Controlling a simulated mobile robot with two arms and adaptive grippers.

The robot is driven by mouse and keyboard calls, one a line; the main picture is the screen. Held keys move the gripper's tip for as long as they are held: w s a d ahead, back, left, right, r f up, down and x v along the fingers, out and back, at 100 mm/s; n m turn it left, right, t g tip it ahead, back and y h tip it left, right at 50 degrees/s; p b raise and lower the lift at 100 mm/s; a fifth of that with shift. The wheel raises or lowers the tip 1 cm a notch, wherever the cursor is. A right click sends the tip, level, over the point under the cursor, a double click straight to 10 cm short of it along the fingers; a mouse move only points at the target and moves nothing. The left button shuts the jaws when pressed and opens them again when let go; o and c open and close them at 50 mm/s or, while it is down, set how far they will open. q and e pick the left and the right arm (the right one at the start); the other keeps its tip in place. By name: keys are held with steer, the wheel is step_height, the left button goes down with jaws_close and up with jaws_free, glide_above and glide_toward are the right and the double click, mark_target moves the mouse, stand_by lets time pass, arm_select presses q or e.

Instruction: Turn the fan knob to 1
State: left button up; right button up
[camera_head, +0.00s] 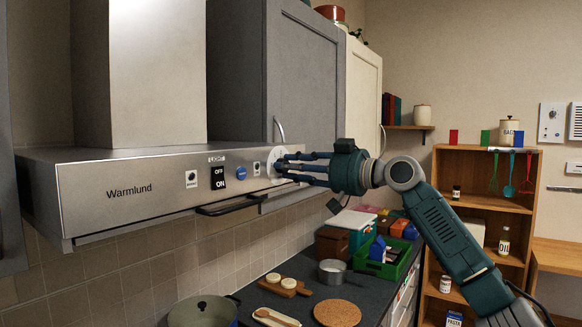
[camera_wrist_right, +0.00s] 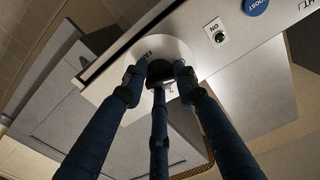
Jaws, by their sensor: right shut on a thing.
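The fan knob (camera_wrist_right: 159,70) is a dark knob at the middle of a round white dial plate (camera_wrist_right: 112,98) marked FAN. The plate also shows on the range hood front in the head view (camera_head: 276,155). My right gripper (camera_head: 284,166) reaches in from the right, its blue-sleeved fingers level at the dial. In the right wrist view, the three fingers of this gripper (camera_wrist_right: 160,78) are closed around the knob. The fingers hide much of the knob and the scale, so its setting cannot be read. My left gripper is not in view.
A dark handle bar (camera_head: 228,208) juts out below. The counter beneath holds a pan (camera_head: 332,271) and a green crate (camera_head: 384,260).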

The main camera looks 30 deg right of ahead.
steer(key=shift+f+m+p, duration=0.1)
steer(key=shift+m+p, duration=0.75)
steer(key=shift+m, duration=2.55)
steer(key=o, duration=1.1)
steer(key=shift+o, duration=0.2)
